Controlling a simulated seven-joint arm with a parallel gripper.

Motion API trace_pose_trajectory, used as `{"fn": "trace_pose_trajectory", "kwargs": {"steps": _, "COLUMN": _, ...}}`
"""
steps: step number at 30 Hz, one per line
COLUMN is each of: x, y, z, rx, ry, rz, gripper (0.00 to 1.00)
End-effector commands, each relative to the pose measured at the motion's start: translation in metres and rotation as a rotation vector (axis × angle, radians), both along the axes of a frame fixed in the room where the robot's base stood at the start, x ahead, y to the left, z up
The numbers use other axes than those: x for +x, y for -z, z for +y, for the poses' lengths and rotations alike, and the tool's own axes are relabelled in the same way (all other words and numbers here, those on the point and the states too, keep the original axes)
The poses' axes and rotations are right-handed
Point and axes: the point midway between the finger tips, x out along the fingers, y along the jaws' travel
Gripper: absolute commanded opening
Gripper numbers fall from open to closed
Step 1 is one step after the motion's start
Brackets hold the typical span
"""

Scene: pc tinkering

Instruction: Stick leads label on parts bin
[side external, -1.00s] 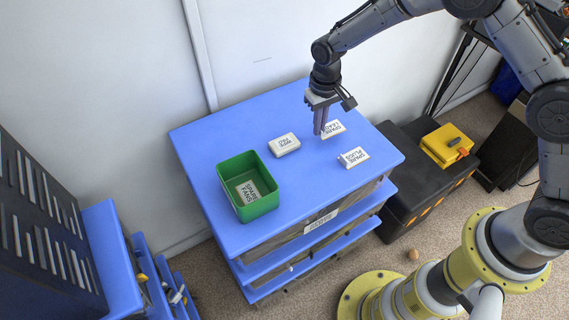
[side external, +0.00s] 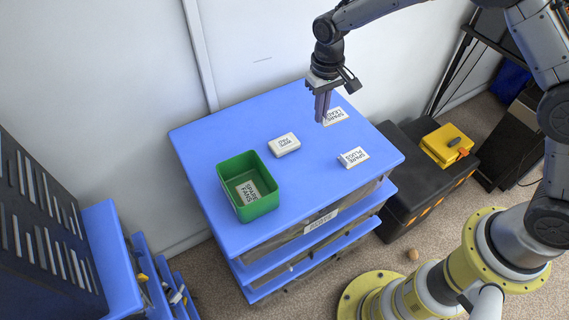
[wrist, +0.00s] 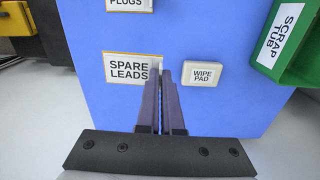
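The white spare leads label (side external: 335,116), with a thin orange border, shows its printed face in the wrist view (wrist: 127,68). My gripper (side external: 321,119) has its fingers together at the label's edge, and the label appears held just above the blue top. In the wrist view the fingertips (wrist: 160,72) overlap the label's right end, so the grip itself is partly hidden.
A white wipe pad block (side external: 284,144) and a spare plugs label (side external: 353,158) lie on the blue top (side external: 300,185). The cabinet front has a small pale label (side external: 320,221). A black case (side external: 400,200) stands at the right. The front middle of the top is clear.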

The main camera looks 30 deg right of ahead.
Motion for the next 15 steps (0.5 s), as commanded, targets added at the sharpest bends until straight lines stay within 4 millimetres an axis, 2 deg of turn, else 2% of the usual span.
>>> {"fn": "trace_pose_trajectory", "kwargs": {"steps": 15, "x": -0.0014, "y": -0.0019, "z": -0.0001, "rx": -0.001, "ry": 0.043, "rz": 0.003, "gripper": 0.0}}
